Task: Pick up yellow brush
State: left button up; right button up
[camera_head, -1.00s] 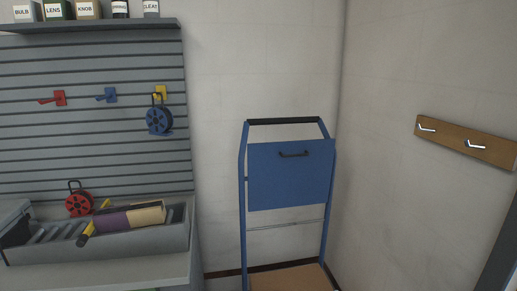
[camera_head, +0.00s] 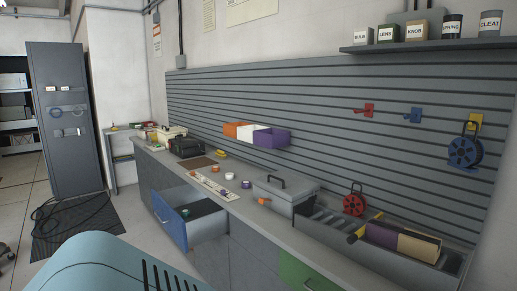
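A yellow-handled item with dark ends (camera_head: 363,230) lies tilted across the grey slotted tray (camera_head: 340,250) at the right end of the workbench. It may be the yellow brush, but its bristles cannot be made out. A small yellow object (camera_head: 221,154) sits farther back on the bench, too small to identify. Neither of my grippers is in view.
The workbench (camera_head: 235,208) runs along a slatted wall, with a blue-fronted drawer (camera_head: 170,221) pulled open. A grey toolbox (camera_head: 286,193), red reel (camera_head: 354,202) and purple-and-tan blocks (camera_head: 417,245) crowd its right end. Black cable lies on a floor mat (camera_head: 75,240).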

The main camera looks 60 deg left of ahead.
aim_at(220, 153)
jog(key=u, duration=2.35)
jog(key=i+j+u, duration=0.55)
jog(key=i+u, duration=0.15)
jog(key=i, duration=0.25)
jog(key=i+u, duration=0.35)
jog(key=i, duration=1.55)
jog(key=i+j, duration=0.1)
jog(key=i, duration=0.35)
jog(key=i+z, duration=0.15)
jog(key=i, duration=0.3)
jog(key=i+j, duration=0.2)
jog(key=i, duration=0.25)
jog(key=z, duration=0.05)
